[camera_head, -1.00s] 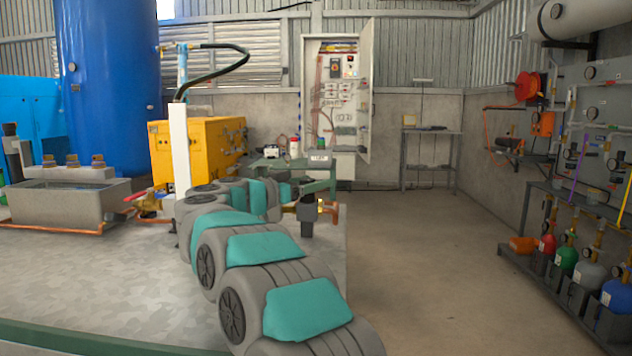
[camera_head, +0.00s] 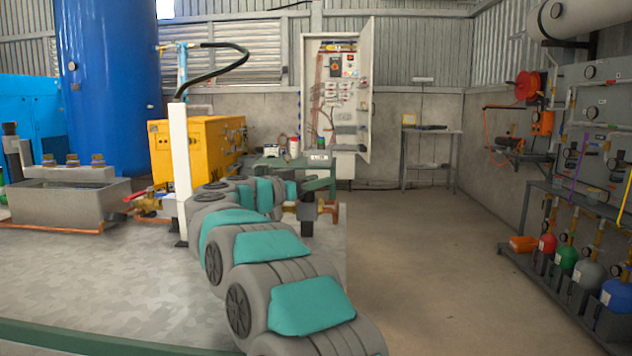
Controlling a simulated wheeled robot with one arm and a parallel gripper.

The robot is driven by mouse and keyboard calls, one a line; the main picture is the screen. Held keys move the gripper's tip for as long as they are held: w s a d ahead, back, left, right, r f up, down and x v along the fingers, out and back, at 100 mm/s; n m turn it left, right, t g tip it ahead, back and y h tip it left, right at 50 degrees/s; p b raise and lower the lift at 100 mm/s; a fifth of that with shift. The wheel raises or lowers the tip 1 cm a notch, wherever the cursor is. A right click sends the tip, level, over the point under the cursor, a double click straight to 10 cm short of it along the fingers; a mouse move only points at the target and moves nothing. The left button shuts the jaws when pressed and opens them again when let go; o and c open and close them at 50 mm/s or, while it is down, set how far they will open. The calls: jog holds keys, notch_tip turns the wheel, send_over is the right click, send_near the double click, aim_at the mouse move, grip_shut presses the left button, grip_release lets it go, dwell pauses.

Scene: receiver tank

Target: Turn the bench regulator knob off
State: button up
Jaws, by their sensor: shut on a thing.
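My arm of grey and teal links runs from the bottom middle of the head view up to the green bench (camera_head: 270,161). Its far end stops just below and in front of the bench. I cannot tell a bench regulator knob apart from the small things around the bench. A small white box (camera_head: 319,156) sits at the bench's right end, and a white bottle with a red top (camera_head: 294,147) is beside it.
A dark post with a brass and copper fitting (camera_head: 326,207) stands close to my arm's far end. A white post (camera_head: 180,165) and a yellow machine (camera_head: 205,150) are to the left. The floor (camera_head: 430,270) is clear to the right, up to the cylinder rack (camera_head: 560,290).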

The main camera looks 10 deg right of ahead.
grip_shut()
jog(key=shift+n+t+y, duration=0.5)
jog(key=shift+t, duration=0.2)
